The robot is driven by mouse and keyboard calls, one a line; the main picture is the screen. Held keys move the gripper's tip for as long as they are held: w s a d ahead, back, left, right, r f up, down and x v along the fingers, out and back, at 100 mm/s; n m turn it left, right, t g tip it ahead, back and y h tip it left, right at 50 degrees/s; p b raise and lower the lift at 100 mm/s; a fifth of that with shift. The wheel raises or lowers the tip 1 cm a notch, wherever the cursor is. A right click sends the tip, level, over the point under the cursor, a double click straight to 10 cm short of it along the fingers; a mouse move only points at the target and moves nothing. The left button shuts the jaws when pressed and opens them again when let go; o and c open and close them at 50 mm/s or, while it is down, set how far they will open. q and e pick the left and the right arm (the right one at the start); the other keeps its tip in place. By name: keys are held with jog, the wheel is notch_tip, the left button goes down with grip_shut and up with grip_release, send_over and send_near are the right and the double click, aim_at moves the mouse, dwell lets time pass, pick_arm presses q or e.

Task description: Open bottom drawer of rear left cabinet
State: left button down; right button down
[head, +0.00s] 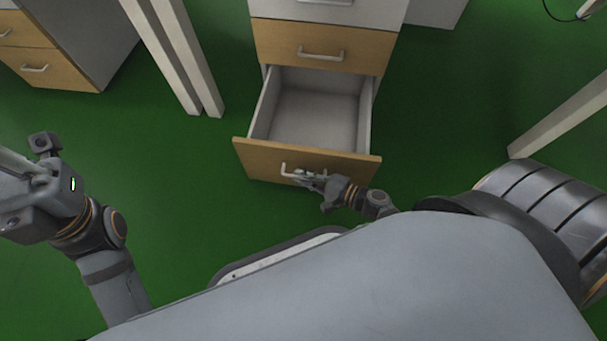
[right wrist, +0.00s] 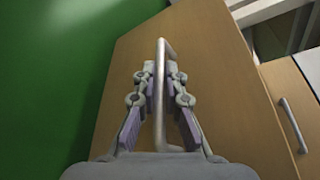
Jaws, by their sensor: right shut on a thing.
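The cabinet's bottom drawer (head: 314,115) is pulled well out in the head view, and its empty pale inside shows. Its wooden front (head: 262,160) carries a pale bar handle (head: 284,168). My right gripper (head: 308,176) is at that handle, shut on it. In the right wrist view the two fingers of my right gripper (right wrist: 159,85) stand on either side of the handle (right wrist: 160,125), with the wooden drawer front (right wrist: 215,95) behind. My left gripper is not clearly seen; part of my left arm shows at the left edge of the head view.
The drawer above (head: 322,45) is closed, with its own handle. Another wooden-fronted cabinet (head: 50,68) stands at the upper left. Pale table legs (head: 180,60) stand left of the open drawer, and another leg (head: 560,118) is at the right. Green floor (head: 190,165) is clear left of the drawer.

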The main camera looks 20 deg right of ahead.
jog(key=c, duration=1.4)
grip_release()
jog(key=shift+d, duration=0.1)
jog(key=v, duration=1.2)
